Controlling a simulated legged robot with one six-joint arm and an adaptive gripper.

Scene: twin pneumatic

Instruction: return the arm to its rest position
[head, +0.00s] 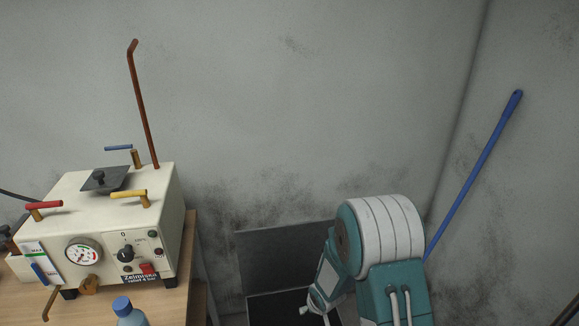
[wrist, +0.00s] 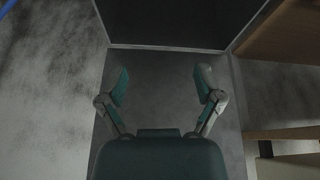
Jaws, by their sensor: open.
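My arm (head: 380,250), teal and white, is folded at the lower right of the head view. Part of my gripper (head: 316,305) shows beside it, low in the picture, in front of a dark open box. In the wrist view my gripper (wrist: 162,85) is open, its two teal fingers spread wide apart. Nothing is between them. The lower part of the arm is cut off by the picture's bottom edge.
A cream pneumatic machine (head: 100,225) with coloured handles stands on a wooden table (head: 185,290) at left. A blue-capped bottle (head: 127,312) stands in front. The dark box (head: 285,258) is by the wall. A blue pole (head: 472,175) leans at right.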

